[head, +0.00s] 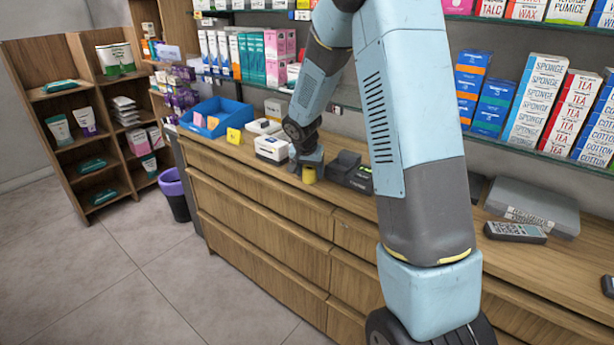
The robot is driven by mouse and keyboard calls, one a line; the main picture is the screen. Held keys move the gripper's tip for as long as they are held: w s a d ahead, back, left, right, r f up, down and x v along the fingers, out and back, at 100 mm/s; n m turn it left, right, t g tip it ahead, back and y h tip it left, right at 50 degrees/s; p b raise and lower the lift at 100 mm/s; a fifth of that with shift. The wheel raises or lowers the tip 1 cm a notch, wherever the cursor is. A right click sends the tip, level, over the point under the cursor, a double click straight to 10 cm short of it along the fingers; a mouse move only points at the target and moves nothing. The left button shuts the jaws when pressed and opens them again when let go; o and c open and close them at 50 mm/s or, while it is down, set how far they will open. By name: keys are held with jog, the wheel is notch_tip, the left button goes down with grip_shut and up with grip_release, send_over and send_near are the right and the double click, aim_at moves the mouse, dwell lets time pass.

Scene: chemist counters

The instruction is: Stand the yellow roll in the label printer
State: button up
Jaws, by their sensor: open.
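The yellow roll (309,175) is a small yellow cylinder on the wooden counter, near its front edge. My gripper (309,166) points down right at the roll, with its fingers dark and small in the head view. It is open, and I cannot tell whether the fingers touch the roll. A white box-shaped device with a dark front, which looks like the label printer (271,149), stands just left of the gripper. Its top opening is too small to make out. My arm hides part of the counter behind and to the right.
A black device (346,173) stands close to the right of the roll. A grey case (533,207) and a handheld keypad (515,232) lie at the right. Stocked shelves line the back.

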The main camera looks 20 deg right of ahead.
jog(key=shift+c, duration=0.4)
jog(key=c, duration=0.8)
